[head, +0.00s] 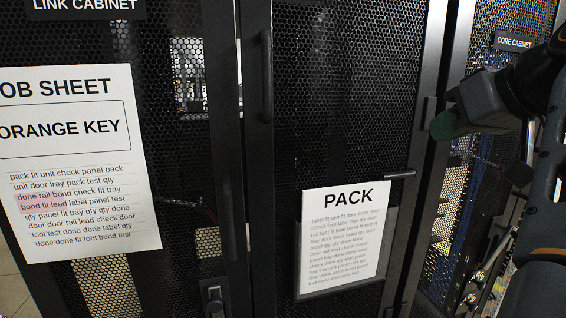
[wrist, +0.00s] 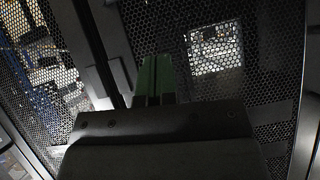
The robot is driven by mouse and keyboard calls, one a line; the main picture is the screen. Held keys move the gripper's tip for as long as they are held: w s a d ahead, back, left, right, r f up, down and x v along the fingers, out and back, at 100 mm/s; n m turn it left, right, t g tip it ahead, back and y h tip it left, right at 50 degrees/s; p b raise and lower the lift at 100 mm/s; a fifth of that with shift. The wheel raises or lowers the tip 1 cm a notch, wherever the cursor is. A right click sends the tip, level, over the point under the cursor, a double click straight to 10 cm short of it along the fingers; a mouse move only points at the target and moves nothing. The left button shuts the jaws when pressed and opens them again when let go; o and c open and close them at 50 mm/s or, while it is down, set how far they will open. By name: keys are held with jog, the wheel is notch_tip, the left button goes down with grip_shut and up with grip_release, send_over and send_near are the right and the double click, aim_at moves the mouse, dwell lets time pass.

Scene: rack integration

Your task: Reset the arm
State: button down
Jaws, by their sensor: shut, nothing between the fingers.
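My gripper shows in the wrist view (wrist: 155,78) as two green fingers side by side, shut with nothing between them. Behind them is black perforated cabinet mesh, apart from the fingers as far as I can tell. In the head view my dark arm comes in from the right edge. A green part near its end (head: 449,124) is in front of the cabinet at the right; the fingertips are not clear there.
A job sheet (head: 75,160) reading "ORANGE KEY" hangs on the left door. A "PACK" sheet (head: 343,240) sits in a holder on the middle door. Door handles (head: 266,75) stick out. The core cabinet (head: 514,42) with cables stands at the right, close to my arm.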

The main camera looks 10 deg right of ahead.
jog(key=w+d+f+m+g+h, duration=0.25)
jog(key=d+f+m, duration=0.45)
jog(key=f, duration=0.5)
jog(key=w+a+f+g+p, duration=0.2)
jog(key=a+f, duration=0.2)
jog(key=f, duration=0.6)
jog(key=s+a+f+n+g+p, duration=0.1)
jog(key=s+a+f+n+p, duration=0.1)
jog(key=a+f, duration=0.5)
jog(key=s+a+f+n+g+p, duration=0.1)
jog(key=s+a+f+n+g, duration=0.1)
jog(key=a+f+n, duration=0.3)
jog(key=s+a+f, duration=0.1)
jog(key=a+f, duration=0.2)
jog(key=a, duration=0.3)
jog(key=shift+s+a+y+p, duration=0.3)
jog(key=shift+y+p, duration=0.05)
